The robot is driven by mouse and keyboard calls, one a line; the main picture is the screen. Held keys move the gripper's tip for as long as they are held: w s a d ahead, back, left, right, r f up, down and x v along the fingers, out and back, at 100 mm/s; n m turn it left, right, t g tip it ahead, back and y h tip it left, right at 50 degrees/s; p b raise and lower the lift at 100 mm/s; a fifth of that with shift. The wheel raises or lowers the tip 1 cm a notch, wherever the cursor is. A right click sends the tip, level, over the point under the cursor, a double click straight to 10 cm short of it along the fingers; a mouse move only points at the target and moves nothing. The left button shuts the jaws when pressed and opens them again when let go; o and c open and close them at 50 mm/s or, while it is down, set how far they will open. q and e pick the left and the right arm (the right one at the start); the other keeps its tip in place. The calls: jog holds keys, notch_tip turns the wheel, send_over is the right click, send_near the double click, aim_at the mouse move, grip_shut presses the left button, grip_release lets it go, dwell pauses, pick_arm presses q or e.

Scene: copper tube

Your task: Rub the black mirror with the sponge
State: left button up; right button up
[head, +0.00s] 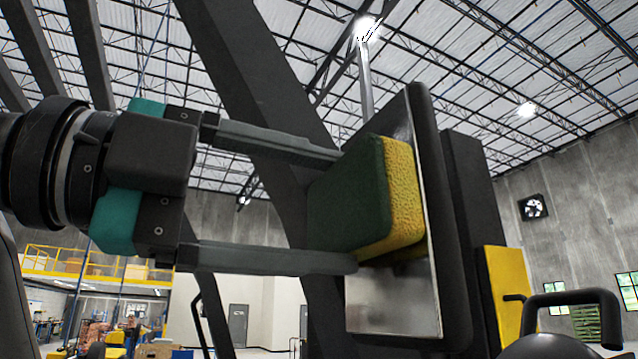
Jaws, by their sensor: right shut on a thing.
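My right gripper (345,208) comes across the view from the left. Its two long fingers are shut on a sponge (352,196), one finger above and one below. The sponge has a dark green layer on the gripper side and a yellow layer on the mirror side. The black mirror (450,215) stands upright, slightly tilted, just right of the sponge, with its reflective face turned to the left. The sponge overlaps that face and hides its middle. I cannot tell whether the yellow side touches the glass. My left gripper is not in view.
A metal rod (365,85) rises above the mirror. A thick dark diagonal beam (245,75) runs behind the gripper. A black curved handle (572,300) and a yellow panel (507,290) are at the lower right. A yellow-railed platform (90,265) is far behind.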

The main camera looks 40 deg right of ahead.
aim_at(356, 164)
jog(key=shift+w+d+p, duration=0.25)
jog(key=shift+w+p, duration=0.05)
jog(key=shift+w, duration=0.5)
jog(key=shift+w+d+p, duration=0.2)
jog(key=shift+w+p, duration=0.05)
jog(key=shift+w, duration=0.5)
jog(key=shift+r, duration=0.1)
jog(key=shift+w+r+p, duration=0.1)
jog(key=shift+r+p, duration=0.3)
jog(key=shift+c, duration=1.3)
jog(key=shift+r+p, duration=0.45)
jog(key=shift+r, duration=0.1)
jog(key=shift+s+a+f+b, duration=0.1)
jog(key=shift+s+f+b, duration=0.15)
jog(key=shift+s+b, duration=0.45)
jog(key=shift+s+a, duration=0.1)
jog(key=shift+s, duration=0.2)
jog(key=shift+s+a+b, duration=0.15)
jog(key=shift+s+b, duration=0.15)
jog(key=shift+s, duration=0.35)
jog(key=shift+s+b, duration=0.35)
jog(key=shift+s, duration=0.2)
jog(key=shift+s+a+b, duration=0.15)
jog(key=shift+s+b, duration=0.05)
jog(key=shift+s, duration=0.45)
jog(key=shift+s+a+b, duration=0.15)
jog(key=shift+s+b, duration=0.05)
jog(key=shift+s, duration=0.4)
